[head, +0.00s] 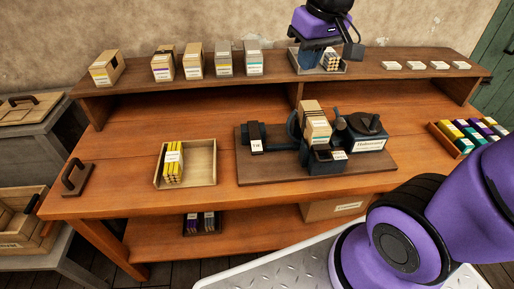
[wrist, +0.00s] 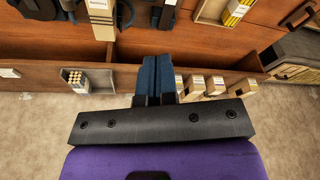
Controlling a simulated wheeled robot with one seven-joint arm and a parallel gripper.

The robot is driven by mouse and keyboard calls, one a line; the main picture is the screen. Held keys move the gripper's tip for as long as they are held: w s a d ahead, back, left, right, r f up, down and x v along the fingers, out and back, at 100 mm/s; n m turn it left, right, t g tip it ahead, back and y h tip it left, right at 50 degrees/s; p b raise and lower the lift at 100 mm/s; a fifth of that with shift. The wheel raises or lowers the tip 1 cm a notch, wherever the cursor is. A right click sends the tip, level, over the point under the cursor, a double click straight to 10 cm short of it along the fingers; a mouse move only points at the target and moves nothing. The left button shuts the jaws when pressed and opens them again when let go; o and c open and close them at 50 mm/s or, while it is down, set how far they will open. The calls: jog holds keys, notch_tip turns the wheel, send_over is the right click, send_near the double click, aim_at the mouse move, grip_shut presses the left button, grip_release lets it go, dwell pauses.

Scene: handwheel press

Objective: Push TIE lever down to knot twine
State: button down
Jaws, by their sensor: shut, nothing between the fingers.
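The TIE lever (head: 256,146) is a dark upright block with a white TIE label, at the left end of the press (head: 325,160) on its brown board. In the wrist view the dark lever block (wrist: 166,12) shows at the top edge, beyond the fingertips. The bundle of tan packets (head: 317,128) sits in the middle of the press. My gripper (head: 317,44) is high above the back shelf, well apart from the lever. In the wrist view my gripper (wrist: 156,62) has its blue fingers together, with nothing between them. Any twine is too small to tell.
The raised back shelf (head: 385,75) holds several boxes and a small stick tray (head: 330,62) below my gripper. A wooden tray (head: 205,165) with yellow sticks lies left of the press. A colored rack (head: 466,145) stands at right. Bare table lies in front of the press.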

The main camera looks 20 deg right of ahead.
jog(key=w+a+f+n+g, duration=0.15)
jog(key=w+a+f, duration=0.25)
jog(key=w+f, duration=0.6)
jog(key=n+g+h, duration=0.1)
jog(key=g, duration=0.2)
send_near(256, 147)
jog(key=shift+s, duration=0.3)
jog(key=shift+f, duration=0.1)
jog(key=shift+s+f, duration=0.15)
jog(key=shift+f, duration=1.5)
jog(key=shift+s+f, duration=0.15)
jog(key=shift+f, duration=1.6)
